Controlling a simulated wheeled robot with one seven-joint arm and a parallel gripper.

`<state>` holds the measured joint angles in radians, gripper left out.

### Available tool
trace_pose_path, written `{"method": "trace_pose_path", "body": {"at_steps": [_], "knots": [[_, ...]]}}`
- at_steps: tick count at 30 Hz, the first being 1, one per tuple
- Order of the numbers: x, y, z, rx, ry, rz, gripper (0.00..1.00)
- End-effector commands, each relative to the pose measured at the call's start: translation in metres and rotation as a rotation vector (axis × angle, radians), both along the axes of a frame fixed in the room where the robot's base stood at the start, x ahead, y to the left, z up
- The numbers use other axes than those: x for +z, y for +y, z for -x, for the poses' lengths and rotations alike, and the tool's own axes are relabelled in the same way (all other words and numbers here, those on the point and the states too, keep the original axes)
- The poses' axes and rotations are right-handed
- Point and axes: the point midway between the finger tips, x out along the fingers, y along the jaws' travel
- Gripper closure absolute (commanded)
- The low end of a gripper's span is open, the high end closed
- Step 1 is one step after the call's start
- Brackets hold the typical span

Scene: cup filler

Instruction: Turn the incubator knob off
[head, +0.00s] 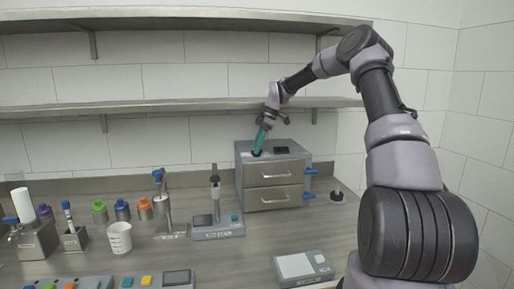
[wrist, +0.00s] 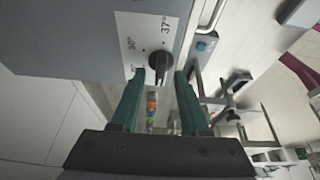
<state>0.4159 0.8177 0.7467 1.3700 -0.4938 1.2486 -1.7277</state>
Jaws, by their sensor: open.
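The incubator (head: 272,175) is a grey box with two drawers at the back of the counter; its grey top panel also shows in the wrist view (wrist: 70,35). Its black knob (wrist: 159,62) sits on a white dial plate marked 30° and 37°. Another mark on the plate is partly hidden by the left finger. I cannot tell exactly which mark the knob points to. My gripper (wrist: 159,77) is open, with its teal fingers on either side of the knob. In the head view my gripper (head: 258,145) points down at the incubator's top; I cannot tell whether it touches the knob.
A dark display (head: 281,150) is beside the knob. A shelf (head: 180,107) runs just above and behind. A device with an upright post (head: 216,222) stands in front on the left. Small bottles (head: 122,210) stand farther left.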

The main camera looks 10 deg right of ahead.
Motion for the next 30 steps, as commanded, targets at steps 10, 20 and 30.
{"method": "trace_pose_path", "body": {"at_steps": [10, 20, 30], "knots": [[0.056, -0.024, -0.001, -0.003, -0.004, 0.002, 0.55], [0.095, -0.040, -0.001, -0.002, -0.001, 0.001, 0.55], [0.098, -0.041, -0.001, -0.001, 0.000, 0.000, 0.55]]}}
